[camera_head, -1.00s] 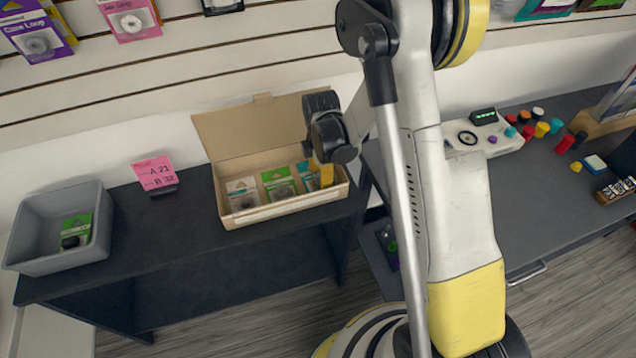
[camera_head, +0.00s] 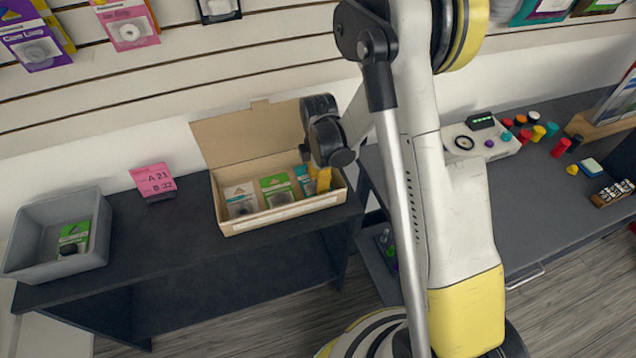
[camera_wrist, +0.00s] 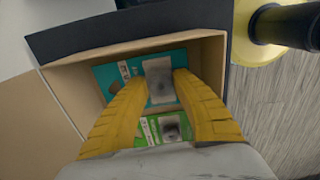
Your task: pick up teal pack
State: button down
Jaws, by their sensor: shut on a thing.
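The teal pack (camera_wrist: 113,75) is in the open cardboard box (camera_head: 287,215), at its right end. In the wrist view it lies between the two yellow fingers of my gripper (camera_wrist: 158,80). In the head view a teal strip of the pack (camera_head: 303,181) shows beside my gripper (camera_head: 322,182), whose yellow fingers reach into the box. The rest of the pack is hidden there by the gripper and wrist.
A green pack (camera_head: 277,188) and a grey-white pack (camera_head: 241,199) stand left of it in the box. A grey bin (camera_head: 60,262) holds another green pack (camera_head: 73,238). A pink card (camera_head: 153,179) stands between bin and box. The box walls surround the fingers closely.

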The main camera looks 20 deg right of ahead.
notch_tip(320, 180, up, 27)
jog(key=p, duration=0.9)
jog(key=shift+f, duration=0.1)
